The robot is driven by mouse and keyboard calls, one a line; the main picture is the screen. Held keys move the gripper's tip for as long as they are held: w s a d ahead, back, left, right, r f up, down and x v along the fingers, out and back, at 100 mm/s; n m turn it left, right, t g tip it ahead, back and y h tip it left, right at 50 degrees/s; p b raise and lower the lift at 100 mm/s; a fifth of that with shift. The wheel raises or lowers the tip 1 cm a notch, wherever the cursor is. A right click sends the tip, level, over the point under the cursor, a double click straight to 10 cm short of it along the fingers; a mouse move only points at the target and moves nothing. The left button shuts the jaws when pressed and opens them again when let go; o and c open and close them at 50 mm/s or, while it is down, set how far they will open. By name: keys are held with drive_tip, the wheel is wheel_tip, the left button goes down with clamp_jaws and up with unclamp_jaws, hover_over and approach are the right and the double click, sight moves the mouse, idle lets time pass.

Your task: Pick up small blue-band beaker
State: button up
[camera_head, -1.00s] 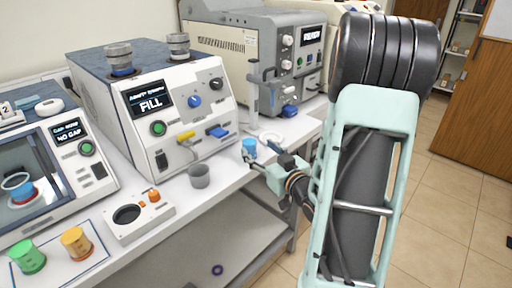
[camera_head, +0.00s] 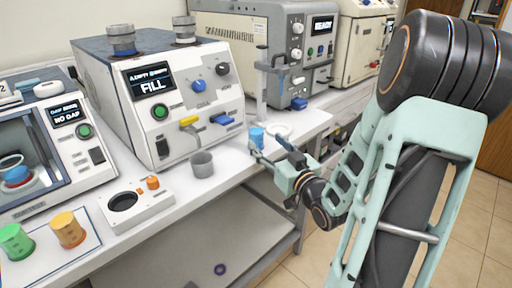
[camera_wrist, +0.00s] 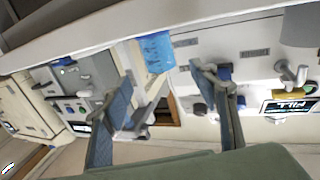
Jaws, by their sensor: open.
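The small blue beaker (camera_head: 256,137) stands upright on the white bench near its front edge. It also shows in the wrist view (camera_wrist: 157,52), where the picture is turned over. My gripper (camera_head: 268,152) is at the bench edge, just in front of and slightly right of the beaker. In the wrist view my gripper (camera_wrist: 165,80) has its fingers spread wide and nothing between the pads. The beaker lies beyond the fingertips, roughly between their lines. In the head view one finger overlaps the beaker's lower part, and I cannot tell whether they touch.
A grey cup (camera_head: 202,164) stands left of the beaker. Behind are the FILL machine (camera_head: 160,95) and a vertical stand (camera_head: 262,85). A white ring-shaped item (camera_head: 279,131) lies right of the beaker. Green (camera_head: 15,241) and orange (camera_head: 68,229) beakers stand far left.

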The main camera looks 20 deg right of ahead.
sight(260, 136)
drive_tip(key=w, duration=0.7)
drive_tip(key=shift+w+a+r, duration=0.1)
drive_tip(key=shift+w+a, duration=0.1)
drive_tip(key=shift+w, duration=0.1)
drive_tip(key=shift+c, duration=0.6)
drive_tip(key=c, duration=1.2)
